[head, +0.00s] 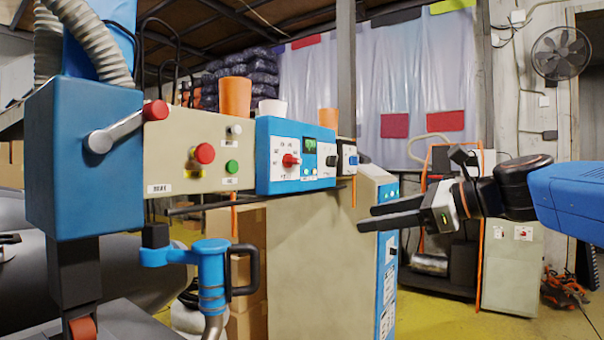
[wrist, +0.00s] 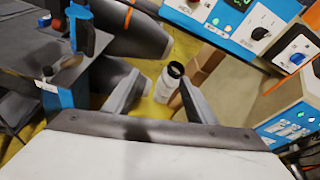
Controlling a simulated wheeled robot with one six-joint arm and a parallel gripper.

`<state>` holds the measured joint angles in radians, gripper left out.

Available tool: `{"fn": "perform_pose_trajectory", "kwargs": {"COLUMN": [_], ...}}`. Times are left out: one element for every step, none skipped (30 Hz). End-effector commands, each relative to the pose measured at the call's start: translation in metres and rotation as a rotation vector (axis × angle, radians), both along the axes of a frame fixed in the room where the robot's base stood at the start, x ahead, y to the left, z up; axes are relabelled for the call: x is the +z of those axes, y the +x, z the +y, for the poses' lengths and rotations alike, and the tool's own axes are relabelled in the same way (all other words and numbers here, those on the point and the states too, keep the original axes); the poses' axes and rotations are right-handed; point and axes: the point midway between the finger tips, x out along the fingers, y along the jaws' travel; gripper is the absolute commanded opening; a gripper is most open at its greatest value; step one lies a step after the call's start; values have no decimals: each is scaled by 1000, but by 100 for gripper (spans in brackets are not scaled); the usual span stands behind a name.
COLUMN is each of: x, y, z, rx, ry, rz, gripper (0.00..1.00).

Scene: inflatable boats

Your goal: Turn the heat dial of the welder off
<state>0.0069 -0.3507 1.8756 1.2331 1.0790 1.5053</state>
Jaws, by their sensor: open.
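The welder's blue-framed control panel (head: 262,158) is at the middle of the head view. It carries a red dial (head: 291,160), a small green display and a black dial (head: 331,161); the labels are too small to read, so I cannot tell which is the heat dial. In the wrist view, panel knobs, one black (wrist: 259,33), lie up and right of my gripper (wrist: 159,76).
A beige panel (head: 180,155) with red and green buttons and a lever (head: 115,135) stands left. A beige cabinet (head: 318,260) stands below the dials. Orange cups (head: 235,97) sit on top. A white bottle (wrist: 167,84) shows beyond my fingers.

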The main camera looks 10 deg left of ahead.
Motion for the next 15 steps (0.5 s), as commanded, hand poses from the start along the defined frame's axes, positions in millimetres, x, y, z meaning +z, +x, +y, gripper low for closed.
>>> {"fn": "perform_pose_trajectory", "kwargs": {"x": [24,38,54,65,74,84,91,96,101,104,106,107,107,107,107], "y": [13,18,25,28,32,36,38,39,41,42,43,44,44,45,46], "z": [5,7,9,10,11,12,13,13,14,14,15,16,17,19,21], "rx": [-9,-14,-16,-17,-16,-14,-12,-9,-7,-6,-5,-4,-4,-4,-3], "ry": [100,156,224,271,310,355,383,404,427,438,446,453,455,455,455], "rz": [51,83,121,147,172,198,214,227,242,248,254,259,261,261,261], "gripper": [51,51,51,51,51,51,51,51,51,51,51,51,51,51,51]}}
